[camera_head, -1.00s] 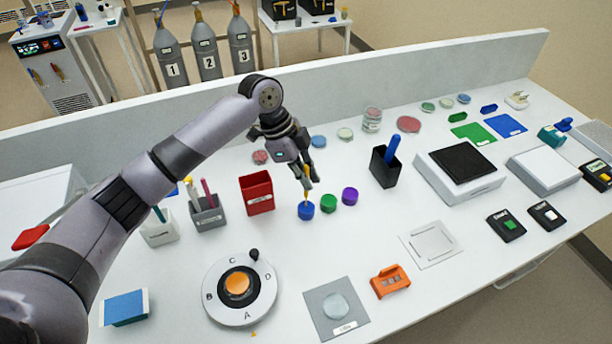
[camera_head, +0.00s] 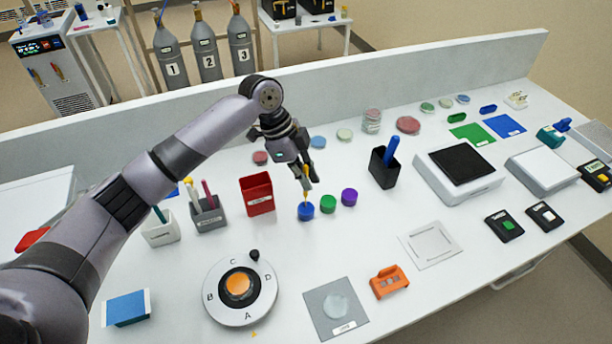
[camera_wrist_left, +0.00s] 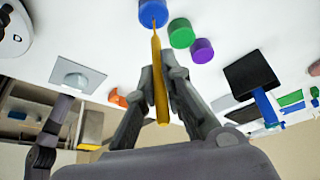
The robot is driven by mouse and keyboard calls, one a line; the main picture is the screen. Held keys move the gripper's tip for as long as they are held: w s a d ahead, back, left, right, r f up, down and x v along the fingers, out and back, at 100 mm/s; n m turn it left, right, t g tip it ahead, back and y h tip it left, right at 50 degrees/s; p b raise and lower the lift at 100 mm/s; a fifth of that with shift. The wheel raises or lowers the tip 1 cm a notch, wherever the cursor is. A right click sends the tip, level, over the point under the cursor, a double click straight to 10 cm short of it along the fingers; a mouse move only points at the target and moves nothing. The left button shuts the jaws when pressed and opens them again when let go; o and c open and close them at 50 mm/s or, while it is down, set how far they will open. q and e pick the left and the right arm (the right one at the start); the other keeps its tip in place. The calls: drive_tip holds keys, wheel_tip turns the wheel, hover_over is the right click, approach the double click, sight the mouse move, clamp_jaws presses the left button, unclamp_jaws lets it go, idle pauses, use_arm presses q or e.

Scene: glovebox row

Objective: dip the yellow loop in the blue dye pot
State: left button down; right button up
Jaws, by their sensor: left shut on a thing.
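My left gripper (camera_head: 306,180) is shut on the yellow loop (camera_head: 306,197), which points down at the blue dye pot (camera_head: 306,212). In the left wrist view the yellow loop (camera_wrist_left: 160,85) stands between the two fingers (camera_wrist_left: 160,90), and its far end meets the top of the blue pot (camera_wrist_left: 153,12). I cannot tell how deep the tip is. The green pot (camera_head: 328,204) and the purple pot (camera_head: 349,197) stand to the right of the blue one. My right gripper is not in view.
A black holder (camera_head: 384,170) with a blue tool stands to the right. A round dial (camera_head: 240,289) lies in front. The table between the dial and pots is clear.

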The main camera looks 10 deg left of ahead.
sight(306, 166)
use_arm(q)
drive_tip(key=shift+r+p, duration=2.95)
drive_tip(key=shift+r, duration=0.35)
drive_tip(key=shift+f, duration=0.1)
